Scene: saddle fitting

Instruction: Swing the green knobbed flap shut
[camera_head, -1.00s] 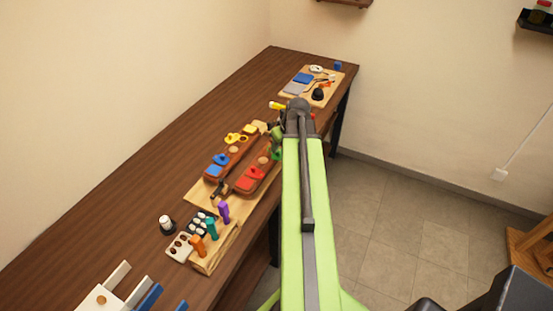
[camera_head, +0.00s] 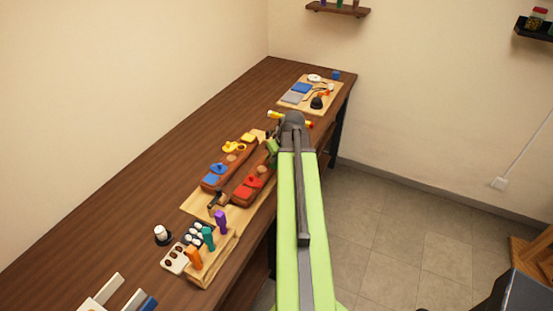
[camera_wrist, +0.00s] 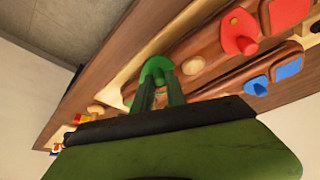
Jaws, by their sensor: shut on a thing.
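The green knobbed flap (camera_wrist: 157,66) shows in the wrist view at the end of a long brown wooden piece (camera_wrist: 206,52). My gripper (camera_wrist: 160,82) has its two dark green fingers closed on the flap's knob, which they partly hide. The flap's exact angle to the wood cannot be told. In the head view my gripper (camera_head: 271,152) is over the far right end of the nearer brown piece (camera_head: 243,186), and my arm hides the flap there.
Red parts (camera_head: 250,186) sit on the same brown piece. A second piece beside it carries blue (camera_head: 213,176) and yellow (camera_head: 234,146) parts. A tray with coloured pegs (camera_head: 208,238) stands nearer. A tool board (camera_head: 309,94) lies at the far end.

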